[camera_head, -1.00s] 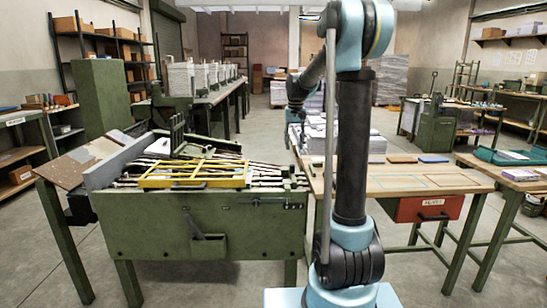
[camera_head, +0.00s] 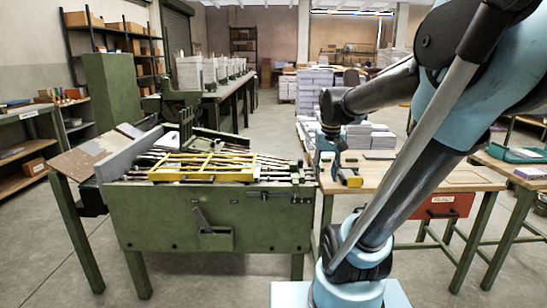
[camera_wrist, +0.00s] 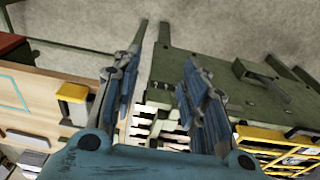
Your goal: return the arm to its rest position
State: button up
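My gripper (camera_head: 329,168) hangs pointing down at the left end of the wooden table, beside the green machine (camera_head: 165,228). In the wrist view my gripper (camera_wrist: 163,88) has its two blue-grey fingers spread apart, with nothing held between them. Beneath the gap show pale strips and the edge of the green machine (camera_wrist: 205,62). My arm is bent, with its upper links leaning across the right of the head view. It is not folded upright against my base.
The wooden table (camera_head: 460,180) carries paper stacks (camera_head: 368,138) and a yellow-and-black object (camera_head: 350,178) close to my gripper. A yellow frame (camera_head: 205,167) lies on the machine. A red drawer (camera_head: 445,205) hangs under the table. Open floor (camera_head: 55,250) lies at left.

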jog(key=s+d+f, duration=0.1)
jog(key=s+f, duration=1)
jog(key=s, duration=0.2)
jog(key=shift+s+d+f+t, duration=0.15)
jog(key=shift+s+f+t, duration=0.15)
jog(key=shift+f+t, duration=0.1)
jog(key=shift+w, duration=0.1)
jog(key=shift+w+f, duration=0.2)
jog(key=shift+w, duration=0.15)
dwell(1.5)
